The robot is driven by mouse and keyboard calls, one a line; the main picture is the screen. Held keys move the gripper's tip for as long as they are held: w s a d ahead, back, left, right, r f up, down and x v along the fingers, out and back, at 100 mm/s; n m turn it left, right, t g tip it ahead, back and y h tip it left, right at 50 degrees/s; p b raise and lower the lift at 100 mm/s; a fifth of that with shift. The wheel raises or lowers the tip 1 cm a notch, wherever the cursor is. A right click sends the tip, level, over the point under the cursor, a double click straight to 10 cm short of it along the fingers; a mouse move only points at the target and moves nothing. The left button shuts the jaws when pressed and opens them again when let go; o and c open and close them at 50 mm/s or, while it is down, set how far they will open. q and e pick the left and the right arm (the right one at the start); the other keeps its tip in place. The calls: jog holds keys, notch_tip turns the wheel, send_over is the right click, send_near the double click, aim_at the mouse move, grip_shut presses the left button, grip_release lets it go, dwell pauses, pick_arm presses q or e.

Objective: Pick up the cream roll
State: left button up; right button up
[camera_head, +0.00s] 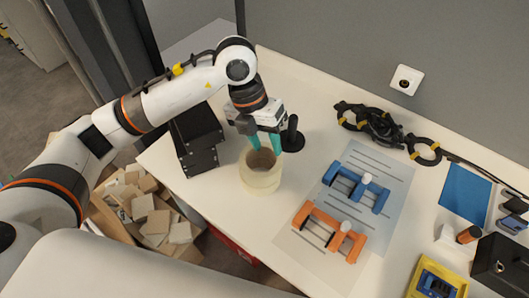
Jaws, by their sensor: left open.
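The cream roll (260,177) stands upright on the white table, left of the middle of the view, with its brown hollow core showing at the top. My left gripper (264,147) comes down from above with its two teal fingers apart. The fingertips are at the roll's top opening, one on each side of the core. I cannot tell whether they touch the roll. My right gripper is not in view.
Black boxes (196,148) stand left of the roll, and a black stand (292,138) is close behind it. A sheet with blue (357,187) and orange (328,231) clamp-like parts lies to the right. Black cables (372,124) lie at the back. Cartons (150,213) fill the floor beside the table (215,197).

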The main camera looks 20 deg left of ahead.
pick_arm(q)
jog(key=w+a+n+y, duration=0.1)
jog(key=w+a+y, duration=0.15)
jog(key=a, duration=0.35)
send_over(244, 153)
jog(key=shift+t+y, duration=0.3)
jog(key=shift+y, duration=0.05)
jog(key=f, duration=0.2)
jog(key=f+p, duration=0.1)
jog(key=f, duration=0.2)
jog(key=shift+s+d, duration=0.2)
jog(key=shift+w+a+f+p, duration=0.15)
jog(key=shift+f+p, duration=0.15)
jog(key=shift+f, duration=1.2)
jog(key=shift+w+a+f+p, duration=0.1)
jog(key=shift+f+p, duration=0.15)
jog(key=shift+f, duration=1.2)
grip_shut()
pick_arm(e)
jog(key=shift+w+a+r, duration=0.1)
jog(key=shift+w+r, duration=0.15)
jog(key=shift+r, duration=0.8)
